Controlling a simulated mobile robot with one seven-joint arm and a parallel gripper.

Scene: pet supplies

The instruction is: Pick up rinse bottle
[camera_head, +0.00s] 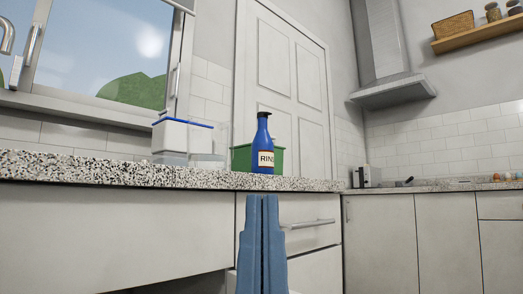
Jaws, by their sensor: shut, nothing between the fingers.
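The rinse bottle (264,145) is blue with a black cap and a pale label reading "RIN", partly cut off from sight. It stands upright on the speckled countertop (110,171), near its front edge. My gripper (262,200) shows at the bottom middle as two blue fingers pressed together, pointing up. It is shut and empty. Its tips appear just below the bottle and the counter edge in the picture, apart from the bottle.
A green container (242,157) stands behind the bottle. A clear box with a white and blue lid (182,123) stands to its left. Drawers with a handle (308,224) are below the counter.

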